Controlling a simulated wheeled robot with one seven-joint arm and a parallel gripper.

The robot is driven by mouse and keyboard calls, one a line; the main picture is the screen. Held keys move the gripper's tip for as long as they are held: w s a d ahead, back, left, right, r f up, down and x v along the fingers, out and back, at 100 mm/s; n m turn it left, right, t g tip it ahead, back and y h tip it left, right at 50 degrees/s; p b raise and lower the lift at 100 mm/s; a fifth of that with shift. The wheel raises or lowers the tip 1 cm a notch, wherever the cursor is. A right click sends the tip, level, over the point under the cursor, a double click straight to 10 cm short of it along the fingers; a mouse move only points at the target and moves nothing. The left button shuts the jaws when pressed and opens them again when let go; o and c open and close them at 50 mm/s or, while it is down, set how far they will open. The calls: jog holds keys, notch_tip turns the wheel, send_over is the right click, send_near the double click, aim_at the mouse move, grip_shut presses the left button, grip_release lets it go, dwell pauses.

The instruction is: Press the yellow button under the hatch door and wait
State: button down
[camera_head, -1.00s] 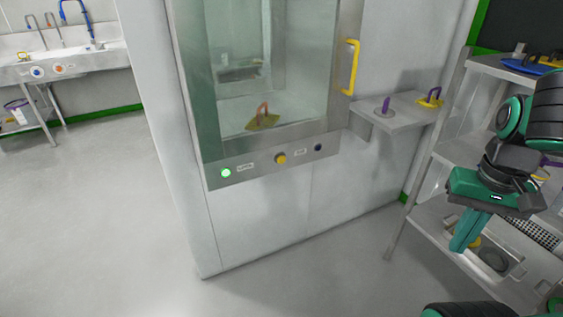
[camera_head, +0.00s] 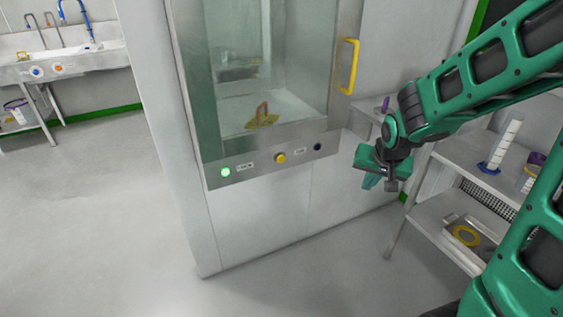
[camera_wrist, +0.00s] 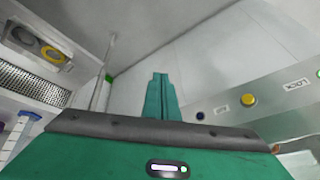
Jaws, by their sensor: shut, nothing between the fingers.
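The yellow button (camera_head: 280,158) sits on the metal panel below the glass hatch door (camera_head: 265,65), between a lit green button (camera_head: 226,172) on the left and a dark button (camera_head: 318,147) on the right. My gripper (camera_head: 370,182) is shut and empty, in the air to the right of the panel and apart from it. In the wrist view the yellow button (camera_wrist: 249,99) shows right of the closed fingers (camera_wrist: 160,80), with the dark button (camera_wrist: 200,115) nearer them. A yellow-brown object with a handle (camera_head: 263,116) is behind the glass.
The yellow door handle (camera_head: 349,66) stands out at the door's right edge. A small wall shelf (camera_head: 366,116) is partly hidden behind my arm. A metal rack (camera_head: 440,215) with a cylinder (camera_head: 503,142) stands at the right. The floor (camera_head: 90,220) at left is clear.

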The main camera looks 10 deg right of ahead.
aim_at(281, 159)
jog(key=w+a+f+t+y, duration=0.1)
jog(key=w+a+f+t, duration=0.1)
jog(key=w+a, duration=0.3)
jog(key=w+a+f+t+y, duration=0.1)
jog(key=w+a+f, duration=0.3)
jog(key=a, duration=0.7)
jog(key=w+y, duration=0.1)
jog(key=w, duration=0.1)
jog(key=shift+w+a+t, duration=0.25)
jog(key=shift+w+t, duration=0.05)
jog(key=shift+t, duration=0.1)
jog(key=shift+w, duration=0.15)
jog(key=w+a, duration=0.2)
jog(key=w, duration=0.6)
jog(key=shift+a, duration=0.2)
jog(key=shift+w, duration=0.15)
dwell(0.7)
jog(key=shift+w+a, duration=0.15)
jog(key=shift+w, duration=0.15)
